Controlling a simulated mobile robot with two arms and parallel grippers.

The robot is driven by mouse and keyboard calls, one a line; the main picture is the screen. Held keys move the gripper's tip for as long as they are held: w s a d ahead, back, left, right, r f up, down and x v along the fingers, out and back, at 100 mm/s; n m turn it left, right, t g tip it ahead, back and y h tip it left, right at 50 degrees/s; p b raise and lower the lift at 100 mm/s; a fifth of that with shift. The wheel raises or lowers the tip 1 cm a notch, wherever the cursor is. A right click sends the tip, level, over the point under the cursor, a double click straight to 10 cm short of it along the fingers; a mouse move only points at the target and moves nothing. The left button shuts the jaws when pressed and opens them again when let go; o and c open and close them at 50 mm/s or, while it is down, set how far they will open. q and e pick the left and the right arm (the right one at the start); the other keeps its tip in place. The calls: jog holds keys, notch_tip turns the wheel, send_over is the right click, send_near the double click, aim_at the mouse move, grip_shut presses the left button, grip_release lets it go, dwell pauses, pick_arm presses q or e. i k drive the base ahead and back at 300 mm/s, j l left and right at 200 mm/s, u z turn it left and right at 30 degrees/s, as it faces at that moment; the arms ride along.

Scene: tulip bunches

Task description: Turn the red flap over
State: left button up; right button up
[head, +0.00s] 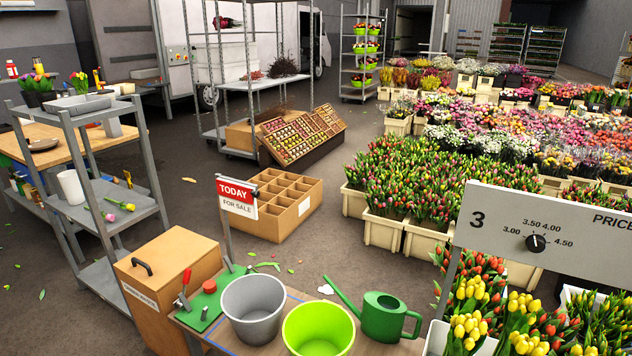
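The red flap (236,191) reads TODAY. It shows on the upper part of a small sign on a thin grey post. A white panel (238,208) reading FOR SALE shows directly below it. The post stands at the back of a low bench in the front of the view. Neither of my grippers is in view, and nothing touches the sign.
The bench holds a grey bucket (253,308), a lime green bucket (318,330), a green watering can (388,316) and a red-handled clamp (184,286). A wooden box (168,288) stands left. A price board (550,236) stands right.

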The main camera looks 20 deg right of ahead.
aim_at(244, 194)
jog(key=i+j+z, duration=0.25)
jog(key=j, duration=0.15)
jog(key=i+j+z, duration=0.2)
jog(key=j, duration=0.2)
jog(key=j+z, duration=0.25)
jog(key=j, duration=0.2)
jog(key=i+j+z, duration=0.25)
jog(key=j, duration=0.2)
jog(key=j+z, duration=0.2)
jog(key=j, duration=0.3)
jog(key=i+j, duration=0.1)
jog(key=u, duration=0.05)
